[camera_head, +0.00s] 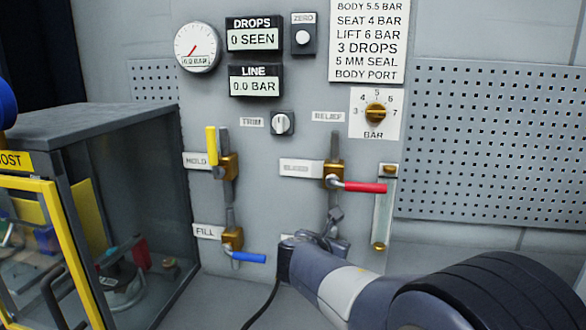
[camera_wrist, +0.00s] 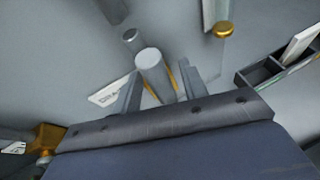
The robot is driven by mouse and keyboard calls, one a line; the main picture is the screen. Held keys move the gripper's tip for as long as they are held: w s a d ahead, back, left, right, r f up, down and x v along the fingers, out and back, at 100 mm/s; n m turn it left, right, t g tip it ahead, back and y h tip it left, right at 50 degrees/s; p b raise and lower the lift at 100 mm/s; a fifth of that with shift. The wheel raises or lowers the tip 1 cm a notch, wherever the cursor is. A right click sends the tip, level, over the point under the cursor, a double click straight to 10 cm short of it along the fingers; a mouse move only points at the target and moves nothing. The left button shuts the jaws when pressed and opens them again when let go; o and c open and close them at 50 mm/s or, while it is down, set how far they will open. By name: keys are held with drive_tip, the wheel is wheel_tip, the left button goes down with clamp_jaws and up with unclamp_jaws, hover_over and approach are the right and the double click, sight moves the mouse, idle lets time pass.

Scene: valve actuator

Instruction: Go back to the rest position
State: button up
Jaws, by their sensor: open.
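My gripper (camera_head: 330,226) is at the lower middle of the panel in the head view, in front of the lower right valve, which my arm mostly hides. In the wrist view my gripper (camera_wrist: 160,84) is open. Its two grey fingers stand on either side of a grey cylindrical handle end (camera_wrist: 153,68). Whether the fingers touch it I cannot tell. Brass shows behind the handle, and a partly hidden label (camera_wrist: 108,93) lies to its left.
A red-handled valve (camera_head: 364,187) sits just above my gripper, with a sight tube (camera_head: 383,222) to its right. The blue-handled FILL valve (camera_head: 248,257) and yellow-handled HOLD valve (camera_head: 211,145) are left. A yellow-framed cabinet (camera_head: 120,130) stands far left.

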drive_tip(key=shift+x, duration=1)
drive_tip(key=shift+s+d+f+b, duration=0.1)
drive_tip(key=shift+d+b, duration=0.15)
drive_tip(key=shift+b, duration=0.1)
drive_tip(key=shift+s+d+m+y, duration=0.2)
drive_tip(key=shift+d+m+y, duration=0.05)
drive_tip(key=shift+m+y, duration=0.35)
